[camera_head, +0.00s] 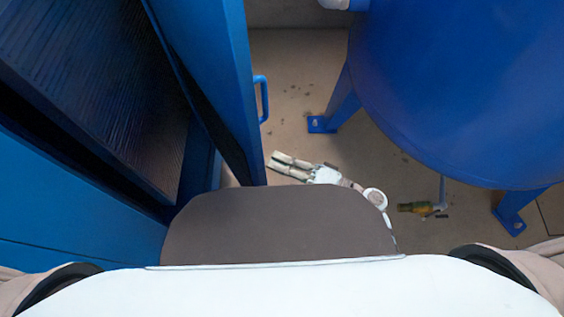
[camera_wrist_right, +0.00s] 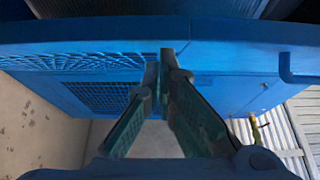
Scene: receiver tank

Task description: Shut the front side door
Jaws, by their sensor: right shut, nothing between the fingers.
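The blue side door (camera_head: 205,60) stands ajar on the left of the head view, with a dark gap between it and the blue cabinet (camera_head: 60,200). Its blue bar handle (camera_head: 262,98) is on the outer face. My right gripper (camera_head: 273,161) is shut and empty, just outside the door's near end. In the right wrist view its fingertips (camera_wrist_right: 166,60) are together in front of the blue door face (camera_wrist_right: 215,62), which has mesh grilles. The handle (camera_wrist_right: 287,68) shows there at the right. I cannot tell whether the fingertips touch the door. My left gripper is not in view.
A large blue tank (camera_head: 460,90) on legs stands to the right, with a foot (camera_head: 320,124) near the door. A small yellow-green valve (camera_head: 412,207) on a pipe sits below the tank. Bare floor (camera_head: 300,85) lies between door and tank.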

